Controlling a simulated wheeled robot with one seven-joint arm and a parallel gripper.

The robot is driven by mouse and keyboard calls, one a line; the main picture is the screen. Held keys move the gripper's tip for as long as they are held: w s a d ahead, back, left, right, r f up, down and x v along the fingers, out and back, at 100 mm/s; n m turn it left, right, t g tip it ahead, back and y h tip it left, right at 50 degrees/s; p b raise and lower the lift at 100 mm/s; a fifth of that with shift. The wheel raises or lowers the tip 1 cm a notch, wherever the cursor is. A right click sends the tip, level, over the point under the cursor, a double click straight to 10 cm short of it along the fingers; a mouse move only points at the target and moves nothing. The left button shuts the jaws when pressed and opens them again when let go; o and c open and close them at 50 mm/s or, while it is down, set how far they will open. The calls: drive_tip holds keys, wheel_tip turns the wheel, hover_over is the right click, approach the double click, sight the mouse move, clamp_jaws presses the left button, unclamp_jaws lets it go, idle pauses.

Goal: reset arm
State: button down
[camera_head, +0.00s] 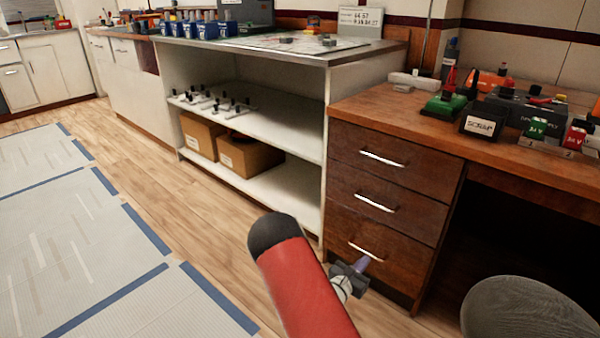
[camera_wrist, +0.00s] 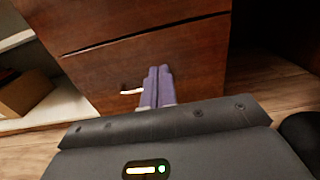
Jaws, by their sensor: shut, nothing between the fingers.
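My gripper (camera_head: 359,265) is low in front of the brown drawer cabinet, by its bottom drawer. My red arm link comes in from the bottom of the head view and hides part of the floor. In the wrist view the purple fingers of my gripper (camera_wrist: 158,80) are together, with nothing between them. They point toward the dark wood drawer front (camera_wrist: 190,60). A drawer handle (camera_wrist: 131,91) shows just left of the fingers. I cannot tell whether the fingers touch the cabinet.
Brown drawers (camera_head: 385,185) stand under a desk top (camera_head: 410,120) crowded with small items. A white shelf unit (camera_head: 265,125) with cardboard boxes (camera_head: 248,155) is left of them. A grey rounded seat (camera_head: 525,308) is at lower right. Wooden floor (camera_head: 180,210) and floor mats (camera_head: 85,260) lie open at left.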

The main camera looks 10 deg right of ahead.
drive_tip(key=s+d+r+m+g+y, duration=0.1)
drive_tip(key=s+r+m+g+y, duration=0.1)
drive_tip(key=s+r+m+g, duration=1.2)
drive_tip(key=s+a+r+m+t+y+p, duration=0.1)
drive_tip(key=s+a+r+m+t+y, duration=0.7)
drive_tip(key=s+a+r, duration=0.8)
drive_tip(key=a+m+y, duration=0.1)
drive_tip(key=m+y, duration=0.2)
drive_tip(key=y, duration=0.1)
drive_tip(key=shift+s+a+r+t, duration=0.15)
drive_tip(key=shift+s+a+t, duration=0.15)
drive_tip(key=shift+t, duration=0.1)
drive_tip(key=shift+d, duration=0.1)
